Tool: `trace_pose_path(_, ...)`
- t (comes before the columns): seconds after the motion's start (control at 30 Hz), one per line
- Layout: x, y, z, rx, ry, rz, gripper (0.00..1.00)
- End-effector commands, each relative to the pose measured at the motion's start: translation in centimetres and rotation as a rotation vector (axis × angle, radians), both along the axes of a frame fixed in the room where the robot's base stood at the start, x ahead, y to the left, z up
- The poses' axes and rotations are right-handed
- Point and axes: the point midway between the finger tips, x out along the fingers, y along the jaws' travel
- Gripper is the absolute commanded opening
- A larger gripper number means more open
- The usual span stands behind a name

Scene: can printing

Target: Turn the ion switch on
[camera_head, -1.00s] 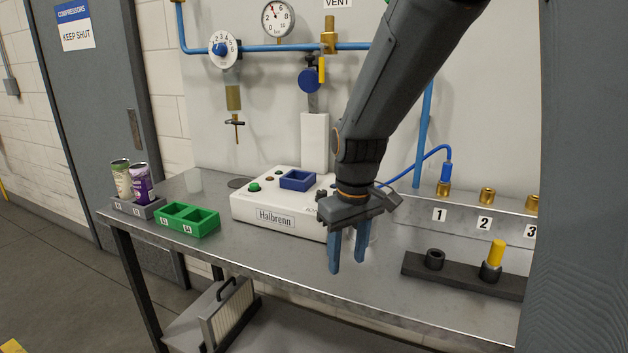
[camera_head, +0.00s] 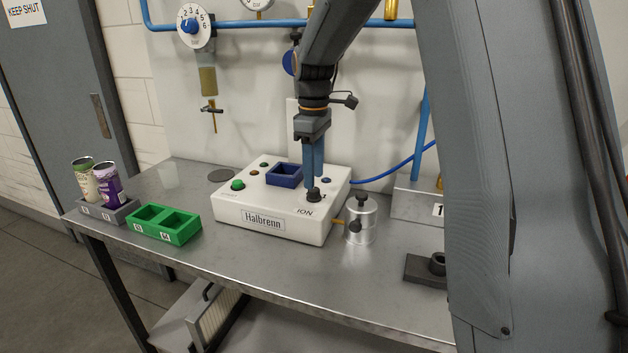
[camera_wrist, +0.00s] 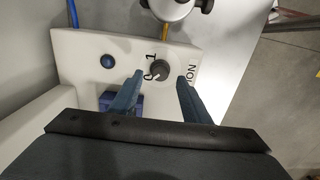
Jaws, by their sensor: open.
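The ion switch (camera_head: 314,195) is a dark round knob on the white Halbrenn box (camera_head: 285,232), next to the printed word ION. In the wrist view the ion switch (camera_wrist: 160,69) lies just beyond and between my fingertips, with the marks 0 and 1 beside it. My gripper (camera_head: 314,178) has two blue fingers pointing down above the knob. In the wrist view my gripper (camera_wrist: 160,82) is open and empty. I cannot tell exactly how far the fingertips are above the knob, or which mark the knob points at.
The box also carries a blue square holder (camera_head: 285,174), a green button (camera_head: 238,185) and a blue button (camera_head: 325,180). A metal canister (camera_head: 361,222) stands just right of the box. A green tray (camera_head: 164,240) and two cans (camera_head: 106,185) in a grey holder stand left.

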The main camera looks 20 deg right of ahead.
Motion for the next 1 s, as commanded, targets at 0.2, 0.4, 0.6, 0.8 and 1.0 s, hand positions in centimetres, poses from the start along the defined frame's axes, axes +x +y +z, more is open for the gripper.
trace_pose_path(0.2,-0.1,0.0,-2.7,0.0,0.002,-0.001,0.43)
trace_pose_path(0.4,0.0,-0.1,-3.5,0.0,-0.001,-0.004,0.43)
trace_pose_path(0.6,0.0,-0.2,-3.6,0.0,-0.001,-0.005,0.43)
trace_pose_path(0.8,0.0,-0.2,-3.5,0.0,-0.001,-0.006,0.09)
trace_pose_path(1.0,0.0,-0.3,-3.5,0.0,-0.001,-0.011,0.02)
